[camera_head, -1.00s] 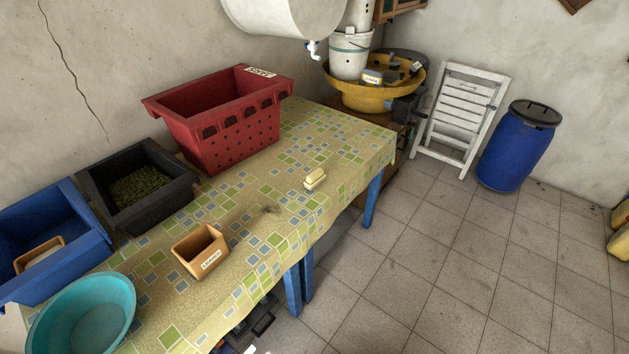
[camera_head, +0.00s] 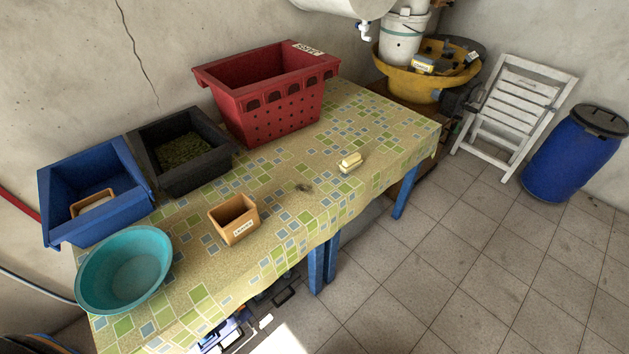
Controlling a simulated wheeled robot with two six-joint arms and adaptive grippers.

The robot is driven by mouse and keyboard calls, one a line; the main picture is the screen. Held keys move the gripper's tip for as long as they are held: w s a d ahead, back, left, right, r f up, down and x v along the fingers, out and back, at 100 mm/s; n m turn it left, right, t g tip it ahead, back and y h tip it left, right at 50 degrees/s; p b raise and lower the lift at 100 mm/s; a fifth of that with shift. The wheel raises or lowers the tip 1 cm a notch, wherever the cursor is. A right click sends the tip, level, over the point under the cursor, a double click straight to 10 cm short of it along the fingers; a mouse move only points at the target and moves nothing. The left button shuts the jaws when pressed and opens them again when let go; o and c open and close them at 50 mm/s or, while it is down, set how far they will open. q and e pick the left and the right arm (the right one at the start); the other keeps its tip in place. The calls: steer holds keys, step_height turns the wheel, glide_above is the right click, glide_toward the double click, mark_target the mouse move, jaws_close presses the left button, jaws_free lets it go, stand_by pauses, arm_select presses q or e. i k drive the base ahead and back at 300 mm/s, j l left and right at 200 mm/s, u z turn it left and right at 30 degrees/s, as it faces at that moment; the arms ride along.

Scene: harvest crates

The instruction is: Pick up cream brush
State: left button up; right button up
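A cream brush (camera_head: 350,162) lies on the patterned tablecloth of the table (camera_head: 330,206), near its front edge and right of the middle. It looks like a small pale block with a lighter bristle side; fine detail is too small to tell. Nothing touches it. Neither of my grippers shows in the head view.
A small wooden box (camera_head: 234,220) with a label, a teal basin (camera_head: 124,270), a blue crate (camera_head: 97,190), a dark crate with green contents (camera_head: 181,150) and a red crate (camera_head: 268,93) stand on the table. Tiled floor in front is mostly clear. A white folding chair (camera_head: 514,115) and blue barrel (camera_head: 574,155) stand right.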

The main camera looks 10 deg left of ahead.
mark_target(352, 162)
steer(key=i+l+u, duration=1.05)
steer(key=l, duration=0.3)
steer(key=i+j, duration=0.05)
steer(key=i, duration=0.05)
